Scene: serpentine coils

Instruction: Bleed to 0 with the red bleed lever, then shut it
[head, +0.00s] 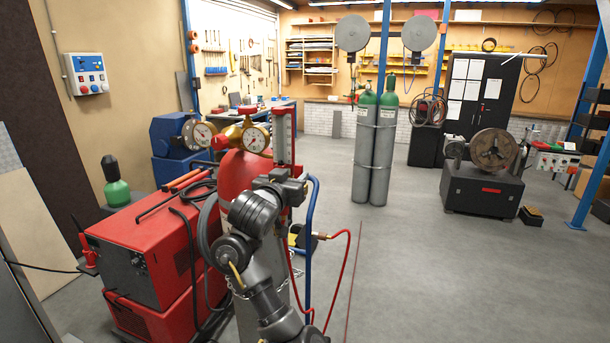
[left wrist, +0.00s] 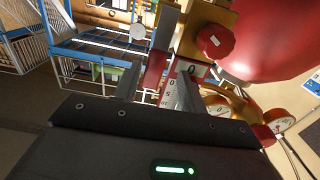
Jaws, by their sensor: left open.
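A red cylinder (head: 240,175) carries a brass regulator with two round white gauges, the left gauge (head: 203,134) and the right gauge (head: 255,140). A flowmeter column with a scale (head: 283,135) stands just right of them. My left gripper (head: 297,178) is at the foot of this column. In the left wrist view its two fingers (left wrist: 157,82) are apart, with a red part (left wrist: 155,72) and a scale plate marked 0 (left wrist: 192,68) close by. A round red knob (left wrist: 215,41) is beside them. I cannot tell which red part is the bleed lever. My right gripper is not in view.
A red welding machine (head: 150,250) with cables stands left of the cylinder. A blue trolley handle (head: 312,230) and a red hose (head: 345,260) are on the right. Green-topped grey cylinders (head: 372,150) stand behind. The floor to the right is mostly clear.

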